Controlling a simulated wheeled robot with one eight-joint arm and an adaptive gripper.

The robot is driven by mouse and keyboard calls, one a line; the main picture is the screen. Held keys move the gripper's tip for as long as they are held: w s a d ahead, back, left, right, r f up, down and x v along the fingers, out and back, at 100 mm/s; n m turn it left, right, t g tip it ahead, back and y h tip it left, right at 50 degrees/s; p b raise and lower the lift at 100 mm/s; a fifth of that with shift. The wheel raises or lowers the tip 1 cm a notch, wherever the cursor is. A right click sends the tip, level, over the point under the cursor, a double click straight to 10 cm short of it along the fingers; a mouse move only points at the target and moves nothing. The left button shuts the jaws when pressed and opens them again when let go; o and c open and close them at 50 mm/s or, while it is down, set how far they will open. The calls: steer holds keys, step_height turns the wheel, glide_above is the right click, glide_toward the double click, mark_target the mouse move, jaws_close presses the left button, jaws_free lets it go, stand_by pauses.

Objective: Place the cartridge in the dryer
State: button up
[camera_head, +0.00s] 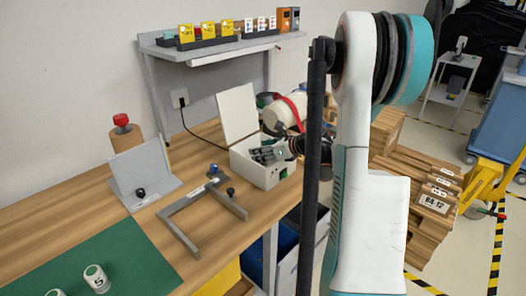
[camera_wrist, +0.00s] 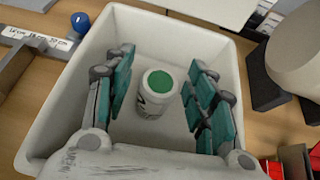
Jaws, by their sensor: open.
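The dryer is a white box (camera_head: 262,178) with its lid (camera_head: 238,113) raised, on the wooden bench. Its pale inner wall (camera_wrist: 88,70) shows in the wrist view. A white cartridge (camera_wrist: 152,104) with a green top (camera_wrist: 159,81) stands upright inside the box, between my spread fingers. My gripper (camera_wrist: 163,60) is open inside the box, with a visible gap on each side of the cartridge. In the head view my gripper (camera_head: 268,154) reaches into the box from the right, and the cartridge inside cannot be made out.
A white cartridge (camera_head: 97,279) marked 5 and part of another (camera_head: 55,293) stand on the green mat (camera_head: 130,262). A grey metal frame (camera_head: 178,232) and an angled plate (camera_head: 143,170) stand left of the box. A white cylinder with a red band (camera_head: 284,113) is behind it.

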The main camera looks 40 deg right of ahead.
steer(key=p+v, duration=0.3)
steer(key=v, duration=0.9)
steer(key=shift+c, duration=0.2)
stand_by(0.6)
